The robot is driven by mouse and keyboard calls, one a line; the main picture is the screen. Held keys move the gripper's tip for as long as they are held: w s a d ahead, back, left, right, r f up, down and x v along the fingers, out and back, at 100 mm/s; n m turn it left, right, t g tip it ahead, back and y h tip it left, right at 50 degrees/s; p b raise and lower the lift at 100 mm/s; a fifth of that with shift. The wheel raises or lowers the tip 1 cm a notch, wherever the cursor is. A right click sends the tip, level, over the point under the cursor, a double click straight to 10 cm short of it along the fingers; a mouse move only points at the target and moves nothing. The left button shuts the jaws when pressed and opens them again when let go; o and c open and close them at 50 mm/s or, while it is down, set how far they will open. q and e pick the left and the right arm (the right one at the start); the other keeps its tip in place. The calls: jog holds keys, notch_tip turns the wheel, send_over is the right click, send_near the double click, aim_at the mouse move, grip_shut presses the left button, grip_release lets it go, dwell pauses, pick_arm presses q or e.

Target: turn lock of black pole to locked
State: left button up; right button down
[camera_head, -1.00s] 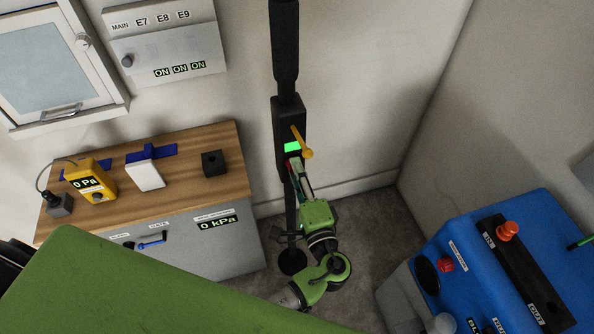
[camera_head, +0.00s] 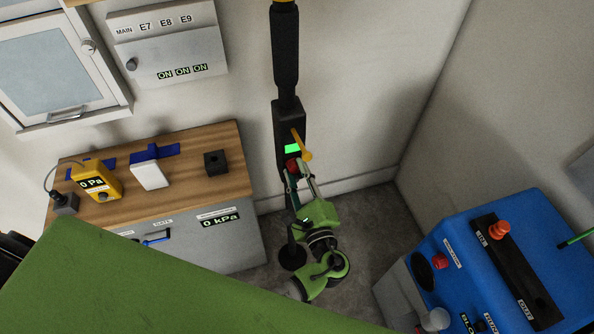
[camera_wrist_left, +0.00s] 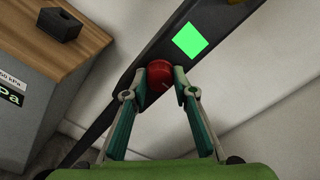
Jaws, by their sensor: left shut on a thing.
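The black pole (camera_head: 285,62) stands upright against the wall. Its black box carries a lit green panel (camera_head: 292,148), an orange lever (camera_head: 301,145) and a red knob (camera_head: 292,164) below the panel. My left gripper (camera_head: 297,172) comes up from below and is shut on the red knob. In the left wrist view the red knob (camera_wrist_left: 158,75) sits between the two fingertips, with the green panel (camera_wrist_left: 190,41) just above. The fingers cover part of the knob's sides. My right gripper is not in view.
A wood-topped cabinet (camera_head: 215,188) stands left of the pole, with a yellow gauge (camera_head: 100,182) and a black block (camera_head: 215,162) on it. A blue machine (camera_head: 520,215) stands at the right. Floor shows between them.

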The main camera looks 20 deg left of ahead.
pick_arm(q)
jog(key=shift+f, duration=0.1)
dwell(0.3)
jog(key=o, duration=1.1)
jog(key=shift+s, duration=0.1)
jog(key=v, duration=1.2)
